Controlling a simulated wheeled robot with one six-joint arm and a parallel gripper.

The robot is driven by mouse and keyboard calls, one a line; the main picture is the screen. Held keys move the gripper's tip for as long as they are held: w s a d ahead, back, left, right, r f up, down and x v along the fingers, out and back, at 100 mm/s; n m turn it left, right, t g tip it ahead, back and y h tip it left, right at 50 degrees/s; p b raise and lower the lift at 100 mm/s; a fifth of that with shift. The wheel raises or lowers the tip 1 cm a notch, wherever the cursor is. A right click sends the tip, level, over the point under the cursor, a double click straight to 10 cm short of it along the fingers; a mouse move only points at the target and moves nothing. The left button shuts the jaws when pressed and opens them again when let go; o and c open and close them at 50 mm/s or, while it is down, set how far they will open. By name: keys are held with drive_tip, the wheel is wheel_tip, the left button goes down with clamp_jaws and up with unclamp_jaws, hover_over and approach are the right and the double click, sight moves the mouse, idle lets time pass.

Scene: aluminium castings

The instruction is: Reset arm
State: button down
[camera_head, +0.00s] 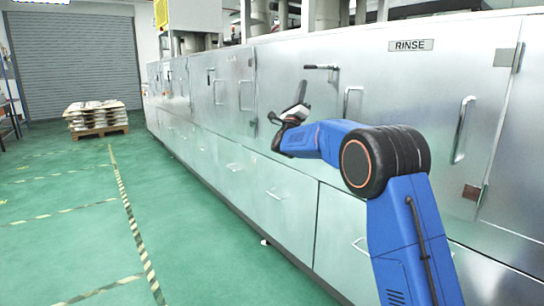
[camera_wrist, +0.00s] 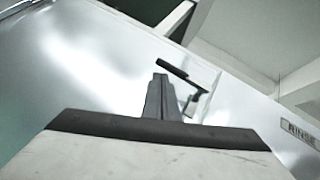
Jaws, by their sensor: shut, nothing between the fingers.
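My blue arm reaches across the front of a long steel machine with a RINSE label. My gripper (camera_head: 299,92) is at the arm's far end in the head view, pointing up, in front of the machine's upper doors. In the wrist view my gripper (camera_wrist: 158,82) shows as two dark fingers closed together, with nothing between them. A black door handle (camera_wrist: 184,75) shows beyond the fingertips in the wrist view. The same kind of handle (camera_head: 321,67) is to the right of the gripper in the head view. I cannot tell how far the gripper is from the door.
The steel machine (camera_head: 225,155) runs along the right side, with several protruding door handles such as one at the right (camera_head: 462,130). Green floor with striped tape lies open at left. A loaded pallet (camera_head: 97,117) stands near a roller shutter (camera_head: 75,62).

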drive_tip(key=s+d+f+n+g+y, duration=0.3)
drive_tip(key=s+n+y, duration=0.4)
drive_tip(key=s+n, duration=0.25)
drive_tip(key=s+d+f+n+g+y, duration=0.35)
drive_tip(key=s+n+y, duration=0.25)
drive_tip(key=s+n, duration=0.4)
drive_tip(key=s+d+f+n+g, duration=0.3)
drive_tip(key=s+f, duration=0.8)
drive_tip(key=s, duration=0.5)
drive_tip(key=s+d+f+n+g+h, duration=0.1)
drive_tip(key=s+d+f+n+g, duration=0.2)
drive_tip(key=s+f+n+g, duration=0.3)
drive_tip(key=s+d+f+n+g, duration=0.3)
drive_tip(key=s+f, duration=1.3)
drive_tip(key=s, duration=1.1)
drive_tip(key=shift+s+f+n+g, duration=0.35)
drive_tip(key=shift+s+n+g, duration=0.05)
drive_tip(key=shift+n+g, duration=0.4)
